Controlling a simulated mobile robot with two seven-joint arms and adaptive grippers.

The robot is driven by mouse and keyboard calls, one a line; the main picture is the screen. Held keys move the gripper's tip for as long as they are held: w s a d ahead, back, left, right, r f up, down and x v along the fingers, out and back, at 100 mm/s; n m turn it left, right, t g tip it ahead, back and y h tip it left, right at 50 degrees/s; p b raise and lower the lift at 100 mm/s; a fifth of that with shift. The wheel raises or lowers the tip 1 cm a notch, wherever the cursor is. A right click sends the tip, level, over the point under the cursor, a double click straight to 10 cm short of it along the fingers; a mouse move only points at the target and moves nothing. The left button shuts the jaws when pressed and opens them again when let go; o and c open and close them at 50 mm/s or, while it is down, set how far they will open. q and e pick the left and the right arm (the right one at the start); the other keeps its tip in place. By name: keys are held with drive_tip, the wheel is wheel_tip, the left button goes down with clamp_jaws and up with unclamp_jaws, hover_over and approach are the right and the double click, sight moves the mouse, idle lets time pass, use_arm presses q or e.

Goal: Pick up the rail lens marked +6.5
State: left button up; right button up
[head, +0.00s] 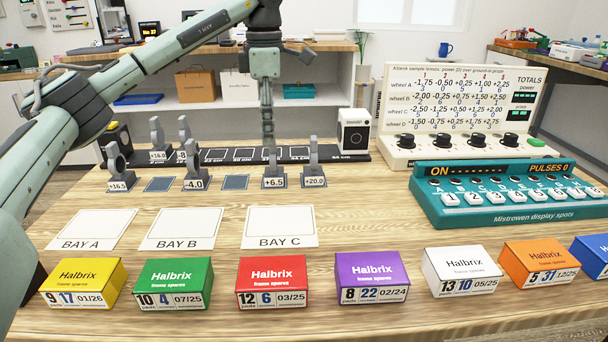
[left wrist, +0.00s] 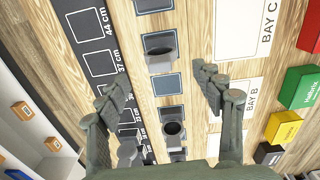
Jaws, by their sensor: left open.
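The rail lens marked +6.5 (head: 274,182) stands upright in a grey holder in the front row on the wooden table, just left of the +20.0 lens (head: 313,180). My left gripper (head: 268,140) points down right above and behind it in the head view, its fingers lining up with the holder's top. I cannot tell if they touch. In the left wrist view my left gripper (left wrist: 162,88) has its fingers wide apart with nothing held. A grey lens holder (left wrist: 159,47) shows above the gap there, another (left wrist: 171,132) below; their labels are not readable.
Other lenses stand leftward: -4.0 (head: 195,183), +16.5 (head: 118,185) and +16.0 (head: 157,155). A black rail (head: 330,155) runs behind. Bay cards (head: 279,226) and Halbrix boxes (head: 272,270) lie in front. A teal console (head: 500,215) stands right.

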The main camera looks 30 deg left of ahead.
sight(273, 159)
use_arm(q)
drive_tip(key=shift+d, duration=0.2)
drive_tip(key=shift+f+m, duration=0.3)
wheel_tip(273, 159, down, 6)
drive_tip(key=shift+w+f, duration=0.1)
drive_tip(key=shift+f, duration=0.5)
drive_tip(key=c, duration=1.3)
use_arm(e)
drive_tip(key=shift+s+d+r, duration=0.15)
drive_tip(key=shift+s+r, duration=0.1)
drive_tip(key=shift+r, duration=0.45)
use_arm(q)
drive_tip(key=shift+c, duration=0.3)
